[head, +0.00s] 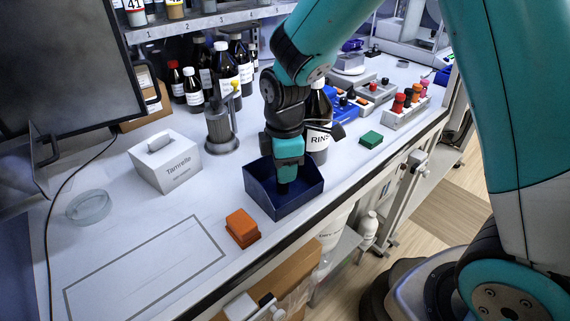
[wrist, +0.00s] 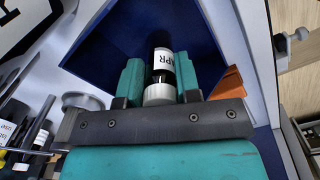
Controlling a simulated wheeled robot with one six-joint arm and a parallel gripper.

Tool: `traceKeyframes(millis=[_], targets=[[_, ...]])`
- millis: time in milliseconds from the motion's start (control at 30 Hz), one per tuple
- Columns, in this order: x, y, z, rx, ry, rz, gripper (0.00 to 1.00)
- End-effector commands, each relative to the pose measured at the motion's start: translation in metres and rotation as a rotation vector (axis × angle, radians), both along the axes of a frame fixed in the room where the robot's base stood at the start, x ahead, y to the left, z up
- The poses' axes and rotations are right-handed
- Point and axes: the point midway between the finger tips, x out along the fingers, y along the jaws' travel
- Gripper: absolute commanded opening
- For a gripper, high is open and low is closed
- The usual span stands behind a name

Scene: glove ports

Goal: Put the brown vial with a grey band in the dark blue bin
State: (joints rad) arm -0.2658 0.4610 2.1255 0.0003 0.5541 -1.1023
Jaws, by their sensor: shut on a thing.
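My gripper (head: 285,182) reaches down into the dark blue bin (head: 296,204) in the head view. In the wrist view, my gripper (wrist: 160,75) is shut on a dark vial (wrist: 161,42) with a white label reading "APR" and a pale grey-white cap or band (wrist: 158,95) at the near end. The vial's brown tint is hard to make out. The bin (wrist: 108,48) surrounds the vial's far end in the wrist view. I cannot tell whether the vial touches the bin floor.
An orange box (head: 242,228) stands just left of the bin. A RINSE bottle (head: 318,140) stands close behind it, and a green block (head: 371,139) lies to the right. A Tamrelle box (head: 166,162) and a metal cylinder (head: 222,130) are further left.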

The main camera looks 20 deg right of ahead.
Motion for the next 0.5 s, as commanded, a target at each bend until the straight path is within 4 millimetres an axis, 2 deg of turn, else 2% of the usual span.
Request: traceKeyframes(millis=[300, 333, 400, 500], targets=[[0.0000, 0.0001, -0.0039, 0.000, 0.000, 0.000, 0.08], [0.0001, 0.0001, -0.0027, 0.000, 0.000, 0.000, 0.38], [0.0001, 0.0001, -0.0024, 0.000, 0.000, 0.000, 0.54], [0.0001, 0.0000, -0.0023, 0.000, 0.000, 0.000, 0.56]])
